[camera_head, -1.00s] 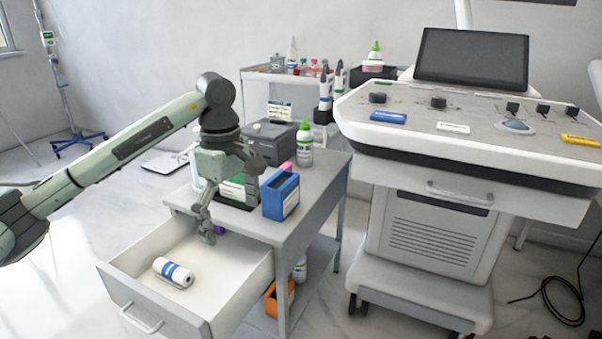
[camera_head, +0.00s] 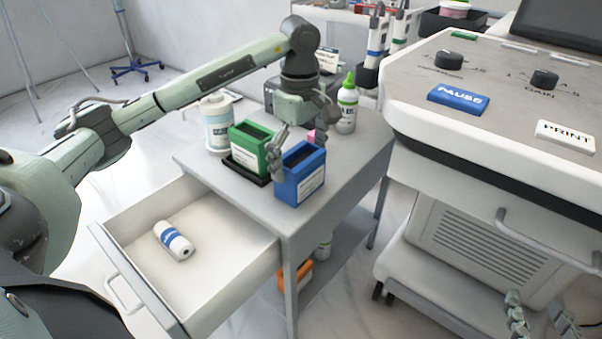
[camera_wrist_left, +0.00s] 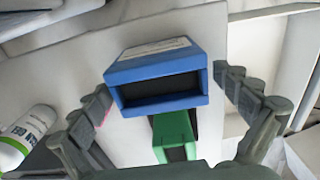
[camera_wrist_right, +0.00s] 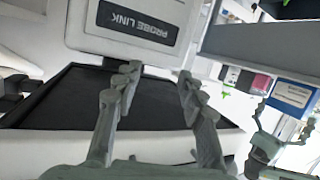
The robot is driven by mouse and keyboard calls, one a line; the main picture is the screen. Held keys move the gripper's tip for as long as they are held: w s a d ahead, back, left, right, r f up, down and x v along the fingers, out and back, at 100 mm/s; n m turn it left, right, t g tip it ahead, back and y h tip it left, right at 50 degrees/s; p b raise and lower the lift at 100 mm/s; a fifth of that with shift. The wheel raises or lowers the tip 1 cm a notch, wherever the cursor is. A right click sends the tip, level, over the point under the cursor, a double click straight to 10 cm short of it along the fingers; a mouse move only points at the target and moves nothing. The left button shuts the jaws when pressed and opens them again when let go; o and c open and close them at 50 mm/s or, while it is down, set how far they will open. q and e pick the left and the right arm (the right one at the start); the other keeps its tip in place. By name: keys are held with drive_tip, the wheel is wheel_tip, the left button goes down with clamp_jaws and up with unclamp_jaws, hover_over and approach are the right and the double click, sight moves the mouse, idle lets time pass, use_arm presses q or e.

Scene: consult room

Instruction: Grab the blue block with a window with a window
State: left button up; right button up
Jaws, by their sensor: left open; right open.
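The blue block (camera_head: 301,178) is a box with a rectangular opening in its top and a white label; it stands on the small grey cart, right of a green box (camera_head: 250,145). My left gripper (camera_head: 299,143) is open right above it. In the left wrist view the blue block (camera_wrist_left: 157,72) lies between the spread fingers (camera_wrist_left: 162,88), with visible gaps on both sides. The blue block (camera_wrist_right: 293,95) also shows at the right of the right wrist view. My right gripper (camera_head: 538,316) is open and empty, low by the console; its fingers (camera_wrist_right: 158,84) face a PROBE LINK panel.
A green-capped bottle (camera_head: 347,105) and a white canister (camera_head: 217,122) stand on the cart (camera_head: 225,183). The open drawer (camera_head: 215,255) holds a blue-banded roll (camera_head: 174,241). A large console (camera_head: 450,140) is at the right.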

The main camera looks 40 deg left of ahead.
sight(300, 161)
use_arm(q)
wheel_tip(300, 161, down, 4)
drive_tip(key=shift+a+r, duration=0.1)
drive_tip(key=shift+r, duration=0.15)
use_arm(e)
drive_tip(key=shift+w+a+r+t, duration=0.15)
drive_tip(key=shift+a+r, duration=0.1)
drive_tip(key=shift+r, duration=0.15)
drive_tip(key=shift+w+a+r+t, duration=0.1)
drive_tip(key=shift+a+r+t, duration=0.1)
drive_tip(key=shift+r, duration=0.2)
use_arm(q)
drive_tip(key=shift+w+r, duration=0.1)
drive_tip(key=c, duration=1.6)
